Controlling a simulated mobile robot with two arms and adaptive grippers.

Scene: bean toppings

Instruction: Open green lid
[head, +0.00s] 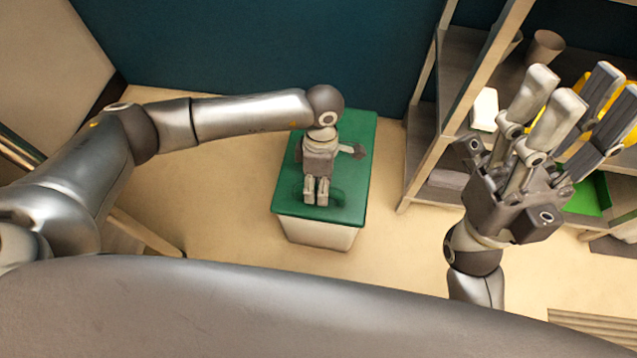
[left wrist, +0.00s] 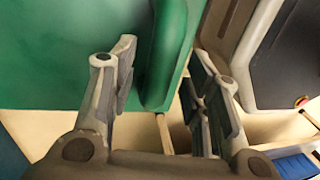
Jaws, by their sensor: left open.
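A green lid (head: 352,182) lies flat and closed on a white bin (head: 318,234) on the floor in the head view. My left gripper (head: 316,192) is over the front part of the lid, fingers pointing toward the bottom of the picture. In the left wrist view the left gripper (left wrist: 165,68) is open, and the green edge of the lid (left wrist: 168,50) shows between its fingers. Whether the fingers touch it, I cannot tell. My right gripper (head: 575,105) is raised at the right, open and empty, away from the bin.
A shelf unit (head: 424,150) stands right of the bin, holding a cup (head: 545,47), a white item (head: 484,108) and a green tray (head: 583,198). A dark teal wall (head: 240,45) is behind. Floor left of the bin is clear.

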